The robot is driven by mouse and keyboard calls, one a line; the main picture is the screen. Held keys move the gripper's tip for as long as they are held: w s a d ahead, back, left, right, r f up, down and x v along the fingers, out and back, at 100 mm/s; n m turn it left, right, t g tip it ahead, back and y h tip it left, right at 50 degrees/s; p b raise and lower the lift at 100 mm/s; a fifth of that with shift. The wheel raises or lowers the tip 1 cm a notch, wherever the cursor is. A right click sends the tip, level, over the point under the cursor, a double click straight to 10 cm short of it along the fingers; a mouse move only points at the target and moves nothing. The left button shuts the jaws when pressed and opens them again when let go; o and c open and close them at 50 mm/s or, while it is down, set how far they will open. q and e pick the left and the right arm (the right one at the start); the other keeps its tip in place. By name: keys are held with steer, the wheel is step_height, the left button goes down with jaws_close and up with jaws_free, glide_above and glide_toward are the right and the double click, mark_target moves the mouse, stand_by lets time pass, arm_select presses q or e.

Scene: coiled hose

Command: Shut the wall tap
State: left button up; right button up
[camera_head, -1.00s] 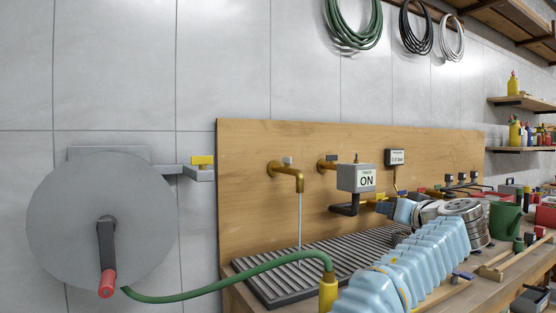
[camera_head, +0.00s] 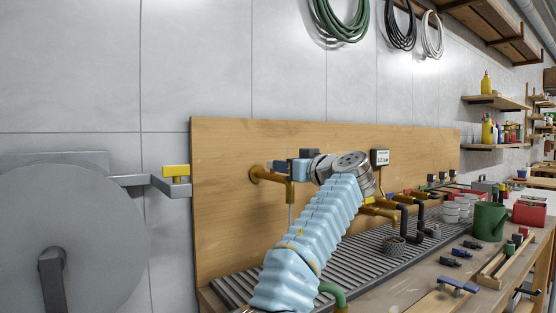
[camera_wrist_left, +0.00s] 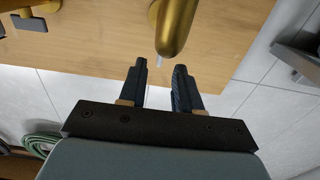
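The brass wall tap (camera_head: 268,175) sticks out from the wooden board with its spout turned down. A thin stream of water shows below the spout. My left gripper (camera_head: 282,167) is at the tap, its fingers reaching left across the top of it in the head view. The tap's small grey handle is not clearly seen there. In the left wrist view, my left gripper (camera_wrist_left: 160,75) has its two dark fingers apart with nothing between them. The brass spout (camera_wrist_left: 176,28) is just beyond the fingertips. My right gripper is not in view.
A ribbed drain tray (camera_head: 236,290) lies under the taps. A hose reel (camera_head: 65,235) and a yellow-handled valve (camera_head: 176,170) are on the left. A pressure display (camera_head: 380,157) is on the board. My arm hides the timer box.

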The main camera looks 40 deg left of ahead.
arm_select(q)
steer(key=shift+p+x, duration=0.5)
steer(key=shift+x, duration=1.5)
jaws_close()
